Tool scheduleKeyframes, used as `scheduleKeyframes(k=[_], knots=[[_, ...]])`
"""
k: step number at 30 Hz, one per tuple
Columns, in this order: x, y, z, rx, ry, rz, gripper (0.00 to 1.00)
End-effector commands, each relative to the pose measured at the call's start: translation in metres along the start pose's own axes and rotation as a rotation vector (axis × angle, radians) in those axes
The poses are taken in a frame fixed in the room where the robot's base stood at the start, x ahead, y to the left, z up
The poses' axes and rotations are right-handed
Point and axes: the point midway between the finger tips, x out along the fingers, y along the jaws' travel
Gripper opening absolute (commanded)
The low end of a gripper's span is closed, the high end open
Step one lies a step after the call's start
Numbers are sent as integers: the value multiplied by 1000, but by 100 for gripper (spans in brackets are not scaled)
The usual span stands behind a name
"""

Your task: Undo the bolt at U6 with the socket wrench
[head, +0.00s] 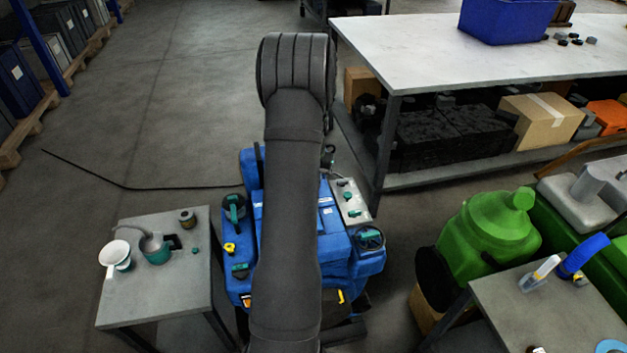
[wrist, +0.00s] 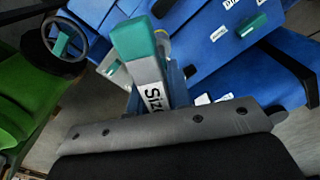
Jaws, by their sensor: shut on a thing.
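My gripper (wrist: 168,127) shows as a dark grey bar with screws across the lower part of the wrist view. It is shut on a grey tool with a teal end and a white "Size" label, which looks like the socket wrench (wrist: 142,45). The tool points up the picture, over the blue diesel engine (wrist: 212,55). In the head view my dark arm hides the gripper and the middle of the engine (head: 335,250). I cannot pick out the bolt at U6, nor see whether the tool touches anything.
A grey plate (head: 341,190) with teal-marked parts lies on the engine. A small table (head: 125,295) with a funnel and cups stands left. A green machine (head: 490,235) and another table (head: 520,320) stand right. A large workbench (head: 420,50) is behind. Open floor lies behind left.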

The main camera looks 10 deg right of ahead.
Motion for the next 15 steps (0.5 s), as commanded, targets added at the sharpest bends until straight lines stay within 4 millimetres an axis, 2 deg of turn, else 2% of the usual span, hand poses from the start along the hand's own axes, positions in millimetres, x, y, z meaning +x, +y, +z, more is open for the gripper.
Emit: scheduleKeyframes(k=[15], knots=[[0,0,0,350,1,0,0]])
